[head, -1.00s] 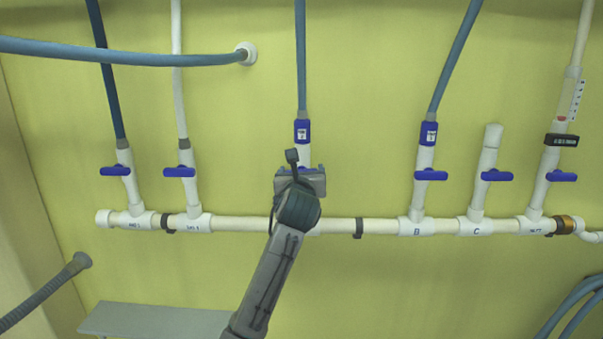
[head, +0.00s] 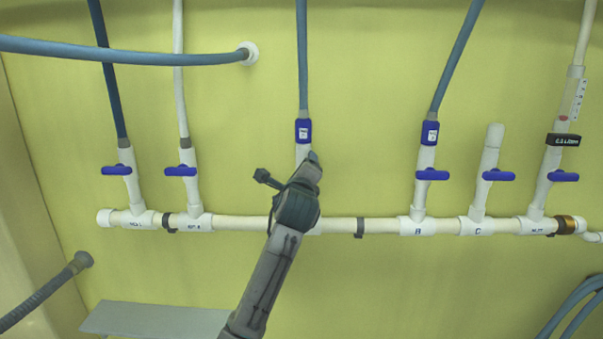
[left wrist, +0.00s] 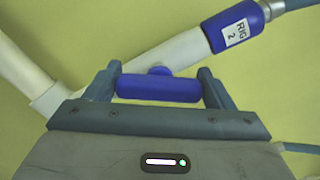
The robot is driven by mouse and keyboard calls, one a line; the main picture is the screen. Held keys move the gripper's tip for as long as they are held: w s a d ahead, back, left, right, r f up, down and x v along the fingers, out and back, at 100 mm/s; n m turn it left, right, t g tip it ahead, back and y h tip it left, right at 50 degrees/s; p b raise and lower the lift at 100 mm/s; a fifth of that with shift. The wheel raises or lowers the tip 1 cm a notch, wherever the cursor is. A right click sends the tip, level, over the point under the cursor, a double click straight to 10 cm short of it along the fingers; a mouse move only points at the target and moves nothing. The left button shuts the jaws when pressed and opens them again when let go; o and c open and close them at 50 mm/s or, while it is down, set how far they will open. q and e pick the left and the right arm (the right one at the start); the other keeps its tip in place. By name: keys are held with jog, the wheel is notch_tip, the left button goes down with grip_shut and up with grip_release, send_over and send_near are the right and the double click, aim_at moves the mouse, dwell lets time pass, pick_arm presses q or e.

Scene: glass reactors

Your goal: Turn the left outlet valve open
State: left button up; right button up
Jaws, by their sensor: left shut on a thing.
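My left gripper (head: 311,163) is at the middle branch of the white pipe rail and covers most of that valve in the head view. In the left wrist view the gripper (left wrist: 158,84) is shut on a blue valve handle (left wrist: 158,90), with one finger at each end of the bar. The handle lies at a slant to its white pipe (left wrist: 185,52), neither square across it nor in line with it. My right gripper is not in view.
Two blue crosswise handles (head: 116,170) (head: 180,171) are on the left branches, several more (head: 432,175) on the right. A blue hose (head: 130,56) crosses the upper left. A grey shelf (head: 155,318) is low on the left. The wall below the rail is mostly clear.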

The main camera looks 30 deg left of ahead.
pick_arm(q)
jog(key=n, duration=0.5)
jog(key=shift+f+n+b, duration=0.2)
jog(key=shift+n+b, duration=0.15)
jog(key=shift+n, duration=0.05)
dwell(0.4)
jog(key=o, duration=1)
jog(key=shift+s, duration=0.1)
jog(key=b+v, duration=0.4)
jog(key=v, duration=0.6)
jog(key=shift+s+d+b, duration=0.25)
jog(key=shift+s+b, duration=0.05)
